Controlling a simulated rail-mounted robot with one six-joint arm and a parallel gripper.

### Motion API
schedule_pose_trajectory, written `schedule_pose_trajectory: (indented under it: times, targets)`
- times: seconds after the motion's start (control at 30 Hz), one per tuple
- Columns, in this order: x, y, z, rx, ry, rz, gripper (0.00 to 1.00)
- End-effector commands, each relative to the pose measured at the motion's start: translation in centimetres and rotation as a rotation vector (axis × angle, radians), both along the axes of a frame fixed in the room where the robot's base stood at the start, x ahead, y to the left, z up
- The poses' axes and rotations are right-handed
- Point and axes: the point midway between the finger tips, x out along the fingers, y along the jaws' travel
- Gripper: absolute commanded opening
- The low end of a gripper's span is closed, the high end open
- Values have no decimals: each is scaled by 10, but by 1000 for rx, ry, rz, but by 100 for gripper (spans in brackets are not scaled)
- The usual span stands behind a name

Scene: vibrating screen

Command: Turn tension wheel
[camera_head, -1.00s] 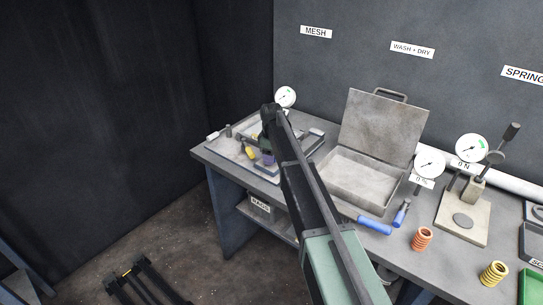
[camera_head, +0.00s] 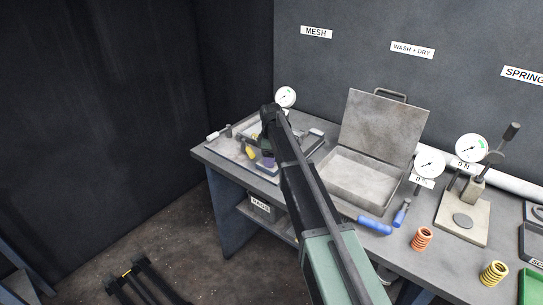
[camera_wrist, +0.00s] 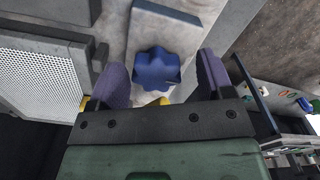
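In the head view my gripper (camera_head: 264,150) is over the mesh fixture at the left end of the bench, and my arm hides the wheel there.
A perforated mesh panel (camera_wrist: 42,82) lies to the left in the wrist view. In the head view a dial gauge (camera_head: 285,97) stands behind the fixture. An open grey case (camera_head: 352,182), blue-handled tools (camera_head: 375,225) and an orange spring (camera_head: 421,239) are to the right.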

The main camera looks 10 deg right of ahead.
Motion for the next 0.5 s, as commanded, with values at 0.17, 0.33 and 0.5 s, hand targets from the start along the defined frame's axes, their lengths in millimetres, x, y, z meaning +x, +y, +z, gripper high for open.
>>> schedule_pose_trajectory:
  times: [0.17,0.33,0.5]
  targets:
    - [1,-1,0,-1,-3,-1,76]
    - [2,-1,5,-2,-4,-2,76]
    - [2,-1,34,-2,-4,-2,76]
